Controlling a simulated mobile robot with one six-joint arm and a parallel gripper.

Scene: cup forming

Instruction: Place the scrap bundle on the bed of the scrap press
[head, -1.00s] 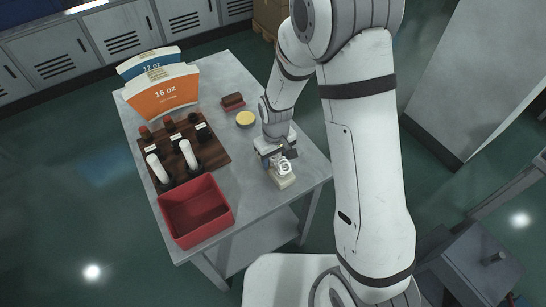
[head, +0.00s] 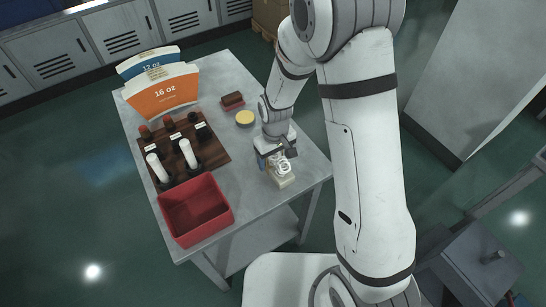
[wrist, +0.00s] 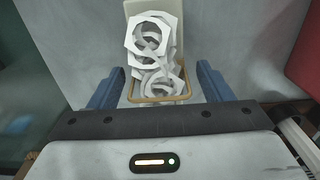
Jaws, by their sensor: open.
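The scrap bundle (head: 280,164) is a stack of white paper offcuts with round holes. My gripper (head: 273,158) is just behind the bundle. In the wrist view my gripper (wrist: 158,84) is open, with one blue finger on each side of the bundle's near end and visible gaps between.
A red bin (head: 196,209) stands at the table's front left. A dark wooden rack (head: 184,150) holds white tubes and dark bottles. A yellow disc (head: 245,118) and a brown block on a red base (head: 232,101) lie behind my gripper. Orange and blue cup blanks stand at the back left.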

